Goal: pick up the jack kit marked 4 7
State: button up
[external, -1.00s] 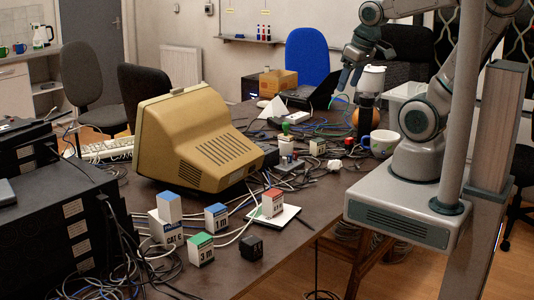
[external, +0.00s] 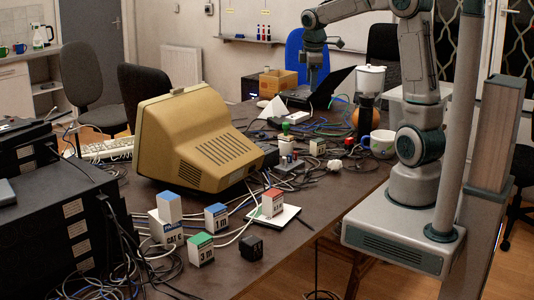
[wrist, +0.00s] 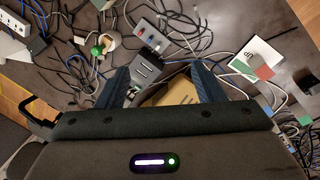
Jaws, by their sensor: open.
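I cannot read a 4 7 marking on any box. Small white boxes with coloured tops stand on the table in the external view: a red-topped box (external: 272,203) on a white pad, a blue-topped box (external: 216,218), a green-topped box (external: 201,249) and a blue block (external: 169,207) on a CAT 6 box (external: 166,231). The red-topped box shows at the right of the wrist view (wrist: 262,68). My gripper (external: 313,78) is over the table's far part, away from these boxes. In the wrist view its fingers (wrist: 160,85) are apart, with nothing held.
The beige monitor (external: 195,140) is a bulky obstacle at centre left. Cables lie over much of the table. A green-topped object (wrist: 98,50) and a grey box (wrist: 150,38) are near the fingers in the wrist view. A mug (external: 379,145) stands near the right edge.

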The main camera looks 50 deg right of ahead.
jog(key=w+d+f+n+g+b, duration=0.1)
jog(key=w+d+f+n+b, duration=0.3)
jog(key=w+d+f, duration=0.55)
jog(key=n+y+b, duration=0.1)
jog(key=n+b, duration=0.2)
send_over(318, 140)
notch_tip(318, 140, down, 10)
jog(key=f, duration=0.8)
jog(key=shift+s+d, duration=0.1)
jog(key=shift+s, duration=0.1)
jog(key=shift+w+a+f+p, duration=0.1)
jog(key=shift+a+f+p, duration=0.05)
jog(key=shift+f, duration=1.15)
jog(key=shift+w+a+f+p, duration=0.1)
jog(key=shift+f+p, duration=0.05)
jog(key=shift+f, duration=1.15)
jog(key=c, duration=1.1)
